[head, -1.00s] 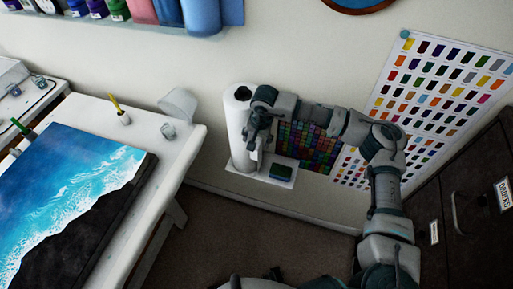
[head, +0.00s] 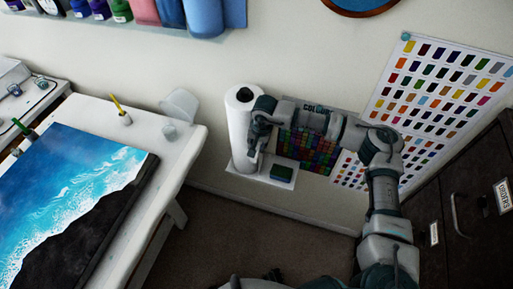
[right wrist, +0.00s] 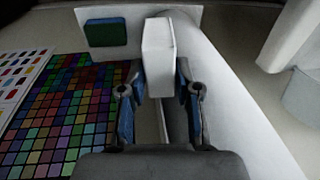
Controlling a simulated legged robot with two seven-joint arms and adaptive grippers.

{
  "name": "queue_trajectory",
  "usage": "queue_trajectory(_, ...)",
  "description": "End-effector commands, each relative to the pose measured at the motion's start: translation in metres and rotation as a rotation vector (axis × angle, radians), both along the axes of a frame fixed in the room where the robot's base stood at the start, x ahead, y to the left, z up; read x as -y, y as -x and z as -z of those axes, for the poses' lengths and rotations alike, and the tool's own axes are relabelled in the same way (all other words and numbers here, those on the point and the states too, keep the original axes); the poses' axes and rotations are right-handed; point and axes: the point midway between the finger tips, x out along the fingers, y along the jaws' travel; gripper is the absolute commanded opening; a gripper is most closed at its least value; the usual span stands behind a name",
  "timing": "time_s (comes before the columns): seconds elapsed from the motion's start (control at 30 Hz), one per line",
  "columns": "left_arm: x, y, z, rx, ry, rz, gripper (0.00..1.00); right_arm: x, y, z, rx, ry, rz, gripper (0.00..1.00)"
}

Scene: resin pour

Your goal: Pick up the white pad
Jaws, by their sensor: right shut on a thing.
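The white pad (right wrist: 158,57) is a pale upright block between the two fingers in the right wrist view. My right gripper (right wrist: 160,92) is shut on it, with one blue-lined finger on each side. In the head view the right gripper (head: 254,152) is above the small white shelf, just right of the paper roll. There the pad is small and mostly hidden by the gripper. I cannot tell whether its far end touches the shelf. My left gripper is not in view.
The tall white paper roll (head: 238,135) stands close beside the gripper. A green and blue sponge (head: 282,172) lies on the white shelf (head: 262,181). A colour chart (head: 322,160) is on the wall behind my arm. A white table (head: 187,145) with a seascape painting (head: 70,185) is left.

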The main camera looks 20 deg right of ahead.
Motion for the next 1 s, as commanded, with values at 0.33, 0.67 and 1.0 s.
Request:
queue_trajectory(0.33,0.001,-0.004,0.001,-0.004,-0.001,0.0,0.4,0.002,-0.001,-0.023,0.002,-0.002,0.002,0.16)
queue_trajectory(0.67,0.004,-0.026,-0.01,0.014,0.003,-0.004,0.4,-0.036,0.047,-0.039,0.001,0.0,-0.008,0.16)
queue_trajectory(1.0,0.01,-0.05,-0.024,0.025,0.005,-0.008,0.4,-0.083,0.113,-0.047,0.001,0.0,-0.004,0.16)
